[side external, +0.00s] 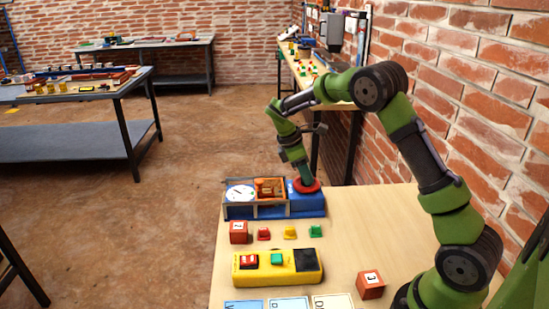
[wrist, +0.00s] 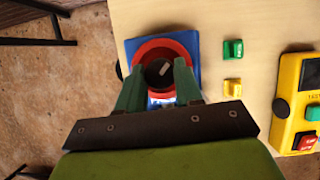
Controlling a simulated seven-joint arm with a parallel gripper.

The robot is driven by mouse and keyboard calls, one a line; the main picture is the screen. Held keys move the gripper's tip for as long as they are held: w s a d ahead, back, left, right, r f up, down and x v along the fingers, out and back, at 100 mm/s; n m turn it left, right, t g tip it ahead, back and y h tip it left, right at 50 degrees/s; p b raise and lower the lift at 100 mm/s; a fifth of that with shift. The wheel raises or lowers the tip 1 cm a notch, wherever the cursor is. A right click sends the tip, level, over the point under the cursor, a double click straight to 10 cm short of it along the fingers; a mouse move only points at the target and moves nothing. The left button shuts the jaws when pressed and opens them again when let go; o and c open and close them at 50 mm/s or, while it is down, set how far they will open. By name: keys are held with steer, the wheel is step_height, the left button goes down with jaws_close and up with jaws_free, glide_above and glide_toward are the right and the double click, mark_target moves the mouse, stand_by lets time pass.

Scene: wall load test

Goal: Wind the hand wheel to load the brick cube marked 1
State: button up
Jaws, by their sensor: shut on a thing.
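The red hand wheel (side external: 306,186) sits on the right part of the blue test machine (side external: 305,204). My gripper (side external: 303,178) reaches down onto it. In the wrist view the green fingers (wrist: 160,82) are shut on the wheel (wrist: 139,55), either side of its dark hub. The machine has a white dial (side external: 240,193) at its left and an orange framed part in the middle; its contents are too small to tell. One brick cube (side external: 239,232) stands in front of the machine. Another brick cube (side external: 370,285) is nearer the front right; its label looks like 1.
Red (side external: 263,234), yellow (side external: 289,232) and green (side external: 315,231) small pieces lie in front of the machine. A yellow button box (side external: 277,277) and several cards (side external: 290,304) lie nearer. A brick wall runs along the right.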

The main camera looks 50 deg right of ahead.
steer(key=m, duration=0.2)
steer(key=m+y, duration=0.1)
steer(key=m, duration=0.1)
steer(key=shift+w+d+m+g+y, duration=0.1)
steer(key=shift+w+m+g+y, duration=0.05)
steer(key=shift+m+g+y, duration=0.2)
steer(key=m+y, duration=0.1)
steer(key=m, duration=0.1)
steer(key=m+y, duration=0.1)
steer(key=m, duration=0.2)
steer(key=shift+d+m+g, duration=0.15)
steer(key=shift+m+g, duration=0.1)
steer(key=m+y, duration=0.1)
steer(key=m, duration=0.3)
steer(key=shift+d+r+y, duration=0.1)
steer(key=shift+y, duration=0.25)
steer(key=shift+d+m+t+y, duration=0.1)
steer(key=shift+m+t+y, duration=0.3)
steer(key=shift+m, duration=0.85)
steer(key=shift+m+t+y, duration=0.3)
steer(key=shift+m+t, duration=0.1)
steer(key=shift+m, duration=0.85)
steer(key=o, duration=1)
steer(key=v, duration=1.2)
